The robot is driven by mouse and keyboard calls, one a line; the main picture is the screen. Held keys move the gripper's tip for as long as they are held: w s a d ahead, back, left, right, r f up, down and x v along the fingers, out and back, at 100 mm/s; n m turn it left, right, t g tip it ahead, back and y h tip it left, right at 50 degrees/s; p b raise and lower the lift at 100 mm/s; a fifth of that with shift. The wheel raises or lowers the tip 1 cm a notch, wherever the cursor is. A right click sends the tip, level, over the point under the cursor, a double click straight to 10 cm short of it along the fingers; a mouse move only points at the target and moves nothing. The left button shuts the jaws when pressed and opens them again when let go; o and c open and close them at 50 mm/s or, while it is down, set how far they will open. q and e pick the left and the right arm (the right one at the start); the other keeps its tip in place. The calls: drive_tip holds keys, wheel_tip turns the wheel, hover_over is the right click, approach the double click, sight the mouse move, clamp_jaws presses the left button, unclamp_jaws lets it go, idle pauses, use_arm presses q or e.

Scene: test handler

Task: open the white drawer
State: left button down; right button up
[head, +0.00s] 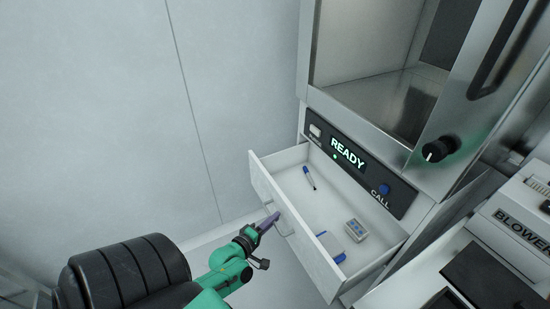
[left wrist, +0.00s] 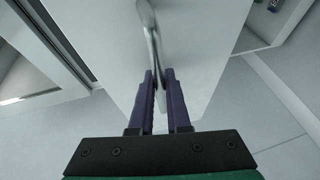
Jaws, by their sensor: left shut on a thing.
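The white drawer (head: 292,158) is pulled out from the machine under the dark READY panel (head: 347,152). Its inside shows in the head view. My left gripper (head: 269,220) is at the drawer's front, with its purple fingers shut on the handle (head: 283,224). In the left wrist view the fingers (left wrist: 160,80) close around the lower end of the metal handle (left wrist: 149,30) on the white drawer front (left wrist: 190,50). My right gripper is in neither view.
In the drawer lie a blue pen (head: 309,178), a small grey keypad device (head: 356,230) and a blue-and-white item (head: 331,246). A BLOWER unit (head: 520,225) stands at the right. A plain wall is at the left, with free floor below the drawer.

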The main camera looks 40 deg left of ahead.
use_arm(q)
drive_tip(key=c, duration=0.9)
unclamp_jaws()
drive_tip(key=v, duration=1.4)
drive_tip(key=shift+s, duration=0.25)
